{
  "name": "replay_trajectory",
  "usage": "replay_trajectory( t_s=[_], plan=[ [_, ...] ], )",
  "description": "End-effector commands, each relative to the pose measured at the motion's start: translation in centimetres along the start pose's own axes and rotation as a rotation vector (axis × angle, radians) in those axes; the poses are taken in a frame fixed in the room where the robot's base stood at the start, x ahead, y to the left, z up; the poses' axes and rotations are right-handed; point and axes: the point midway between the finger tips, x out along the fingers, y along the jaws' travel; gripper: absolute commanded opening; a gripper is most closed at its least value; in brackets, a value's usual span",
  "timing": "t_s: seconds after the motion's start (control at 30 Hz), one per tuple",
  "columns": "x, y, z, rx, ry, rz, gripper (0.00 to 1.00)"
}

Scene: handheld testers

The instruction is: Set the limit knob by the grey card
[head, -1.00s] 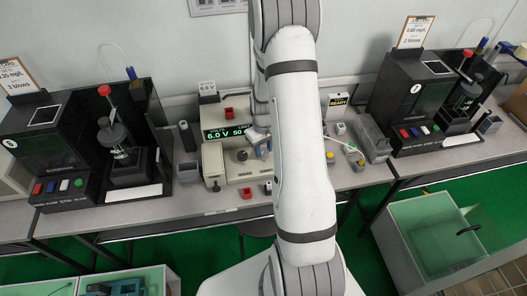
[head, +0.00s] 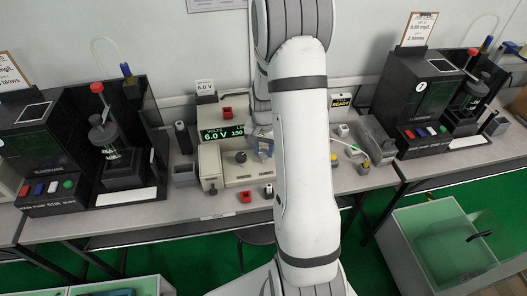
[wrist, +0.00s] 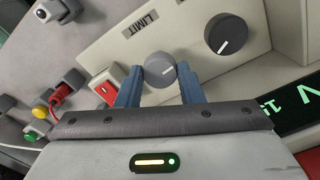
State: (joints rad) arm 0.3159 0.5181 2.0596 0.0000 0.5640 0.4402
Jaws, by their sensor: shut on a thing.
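The knob is hidden in the head view, where my gripper (head: 263,147) is at the right of the beige supply's (head: 238,174) panel. The green display (head: 222,133) reads 6.0 V and what looks like 150, its right end covered by my arm. A small pale card (head: 205,87) stands above the supply; only 6.0 V on it is readable.
A red switch (wrist: 103,87) and a red plug (wrist: 64,92) are at the left in the wrist view. Black tester stations (head: 85,150) stand on both sides of the bench (head: 165,213).

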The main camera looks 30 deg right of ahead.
Motion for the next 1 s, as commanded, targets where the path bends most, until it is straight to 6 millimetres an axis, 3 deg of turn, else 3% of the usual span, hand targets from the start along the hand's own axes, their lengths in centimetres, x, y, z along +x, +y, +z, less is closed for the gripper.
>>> replay_trajectory(
  t_s=[0.3, 0.77, 0.8, 1.0],
  plan=[
    [0.00, -0.03, -0.04, 0.098, 0.001, -0.001, 0.11],
    [-0.06, -0.04, -0.04, 0.111, 0.001, -0.001, 0.11],
    [-0.06, -0.04, -0.04, 0.111, 0.001, -0.001, 0.35],
    [-0.04, -0.03, -0.03, 0.111, 0.001, 0.000, 0.51]
  ],
)
